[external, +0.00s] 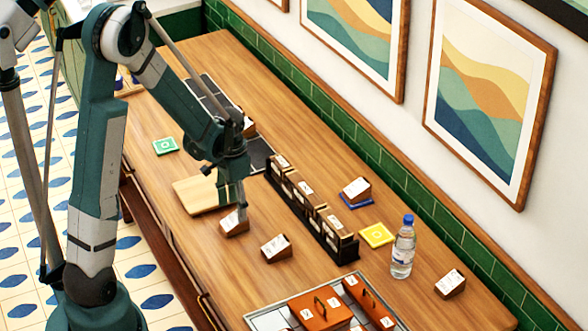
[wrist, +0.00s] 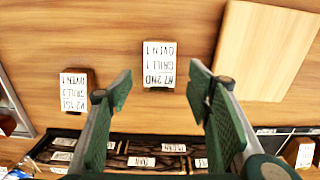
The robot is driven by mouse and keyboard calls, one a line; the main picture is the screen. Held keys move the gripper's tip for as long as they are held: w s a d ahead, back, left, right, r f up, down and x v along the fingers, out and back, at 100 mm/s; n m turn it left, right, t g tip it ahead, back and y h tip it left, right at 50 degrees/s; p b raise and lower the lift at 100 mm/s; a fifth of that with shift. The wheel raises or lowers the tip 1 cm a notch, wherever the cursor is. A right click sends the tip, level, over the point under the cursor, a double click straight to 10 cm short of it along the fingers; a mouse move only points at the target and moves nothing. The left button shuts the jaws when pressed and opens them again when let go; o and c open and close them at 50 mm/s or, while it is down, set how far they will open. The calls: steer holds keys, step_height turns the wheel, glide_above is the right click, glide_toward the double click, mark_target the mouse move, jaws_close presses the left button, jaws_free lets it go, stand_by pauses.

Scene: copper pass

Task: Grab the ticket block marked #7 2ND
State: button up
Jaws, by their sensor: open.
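The ticket block marked #7 2ND (wrist: 158,64) stands on the wooden counter, its white label reading GRILL 1, OVEN 1 below, upside down in the wrist view. It also shows in the external view (external: 234,223), right under my gripper (external: 238,203). In the wrist view my gripper (wrist: 160,90) is open, with one finger to each side and the block ahead between the fingertips, not gripped. Whether the tips are level with the block I cannot tell. A similar block (wrist: 73,92), seemingly a 1ST ticket, stands to its left; in the external view it (external: 276,248) is to the right.
A wooden board (external: 200,194) lies close beside the block. A dark rack (external: 310,212) of tickets runs behind. Other blocks stand at the back (external: 356,190) and right (external: 450,283). A water bottle (external: 403,248), yellow coaster (external: 376,235) and tray (external: 268,318) are farther right.

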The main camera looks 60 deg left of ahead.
mark_target(235, 218)
steer(key=shift+f, duration=0.1)
steer(key=shift+s+f, duration=0.1)
steer(key=shift+f, duration=2.4)
steer(key=c, duration=1)
